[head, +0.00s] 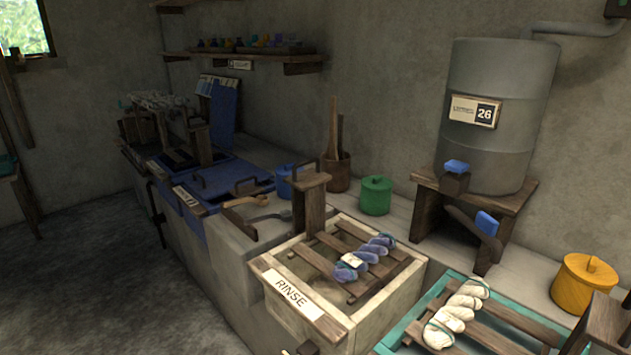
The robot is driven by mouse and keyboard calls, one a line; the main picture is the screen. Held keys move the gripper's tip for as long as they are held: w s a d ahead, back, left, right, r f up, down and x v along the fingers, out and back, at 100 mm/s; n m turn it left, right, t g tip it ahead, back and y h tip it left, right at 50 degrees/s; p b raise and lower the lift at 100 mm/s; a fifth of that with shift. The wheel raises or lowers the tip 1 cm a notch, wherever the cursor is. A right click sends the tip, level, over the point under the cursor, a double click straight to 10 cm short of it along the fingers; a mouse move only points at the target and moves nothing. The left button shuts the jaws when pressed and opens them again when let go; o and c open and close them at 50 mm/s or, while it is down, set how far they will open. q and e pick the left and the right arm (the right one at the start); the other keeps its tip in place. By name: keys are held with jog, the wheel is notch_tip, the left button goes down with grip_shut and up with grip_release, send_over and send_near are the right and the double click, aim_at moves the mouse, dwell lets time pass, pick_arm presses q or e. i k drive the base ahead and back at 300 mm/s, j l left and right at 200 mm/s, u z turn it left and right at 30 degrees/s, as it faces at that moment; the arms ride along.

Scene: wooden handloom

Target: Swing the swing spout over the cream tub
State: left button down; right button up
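The swing spout (472,222) is a dark wooden arm with a blue end piece, low on the front of the grey barrel (500,95). It points down and to the right, toward the teal-rimmed tub side. A blue-topped block (455,178) sits just above it at the barrel's base. The cream tub (370,322), labelled RINSE, stands in front and to the left of the spout. Wooden slats lie across it, with a blue-purple twisted skein on them. The spout's end is not over this tub. Neither of my grippers can be made out.
A teal-rimmed tub (390,344) with a white skein is at the lower right. A yellow lidded pot (584,283) and a green one (376,195) stand on the ledge. A blue tub (200,207) is further left. A wooden post (309,200) rises at the cream tub's back left. Open floor lies left.

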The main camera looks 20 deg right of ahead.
aim_at(484, 227)
jog(key=z, duration=1.75)
jog(key=u, duration=0.1)
